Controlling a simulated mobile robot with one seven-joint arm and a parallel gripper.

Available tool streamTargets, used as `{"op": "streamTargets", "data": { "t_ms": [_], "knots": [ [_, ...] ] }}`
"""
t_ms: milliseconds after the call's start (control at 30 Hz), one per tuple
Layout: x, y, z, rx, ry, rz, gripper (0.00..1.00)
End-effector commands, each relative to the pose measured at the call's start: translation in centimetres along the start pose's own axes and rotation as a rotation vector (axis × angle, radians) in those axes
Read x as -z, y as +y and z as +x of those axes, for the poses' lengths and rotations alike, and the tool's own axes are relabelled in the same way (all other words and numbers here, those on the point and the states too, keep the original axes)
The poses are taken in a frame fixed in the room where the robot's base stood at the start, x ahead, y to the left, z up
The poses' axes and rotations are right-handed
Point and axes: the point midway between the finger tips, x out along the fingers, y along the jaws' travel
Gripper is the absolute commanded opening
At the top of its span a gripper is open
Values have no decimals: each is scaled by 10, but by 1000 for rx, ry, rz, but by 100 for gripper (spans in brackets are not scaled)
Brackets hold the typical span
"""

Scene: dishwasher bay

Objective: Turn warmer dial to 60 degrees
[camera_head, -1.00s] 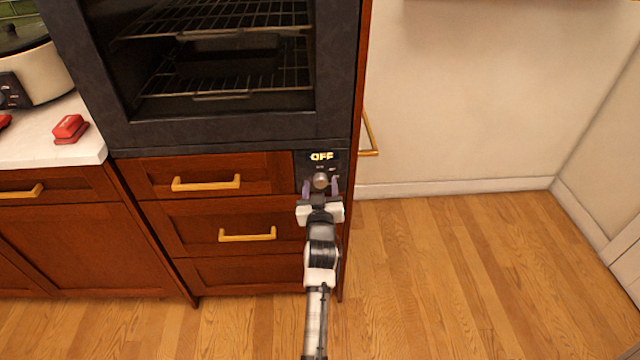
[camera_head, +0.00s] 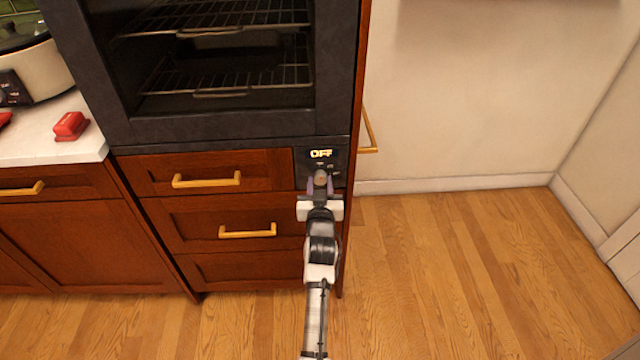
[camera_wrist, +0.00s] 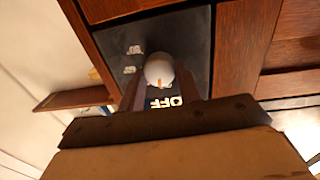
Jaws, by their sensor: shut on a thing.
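The warmer's dark control panel (camera_head: 335,160) is set right of the top drawer, and its display reads OFF. The round grey dial (camera_head: 320,178) sits below the display. My gripper (camera_head: 320,187) reaches up from below with a finger on each side of the dial, shut on it. In the wrist view the dial (camera_wrist: 159,69) is a pale knob with a small orange mark, between the fingertips of my gripper (camera_wrist: 160,80). The OFF text shows upside down there, beside small markings on the panel.
A black oven (camera_head: 230,125) with wire racks is above the panel. Wooden drawers with brass handles (camera_head: 247,231) are to the left. A brass handle (camera_head: 368,135) sticks out on the cabinet's right side. The wooden floor (camera_head: 450,270) to the right is clear.

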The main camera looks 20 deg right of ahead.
Motion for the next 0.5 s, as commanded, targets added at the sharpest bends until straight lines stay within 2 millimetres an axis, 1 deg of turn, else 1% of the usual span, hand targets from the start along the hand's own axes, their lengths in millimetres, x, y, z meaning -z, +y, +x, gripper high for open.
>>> {"op": "streamTargets", "data": {
  "t_ms": [500],
  "knots": [
    [4, 1, 0, 5, -29, 471, 11]
  ]
}}
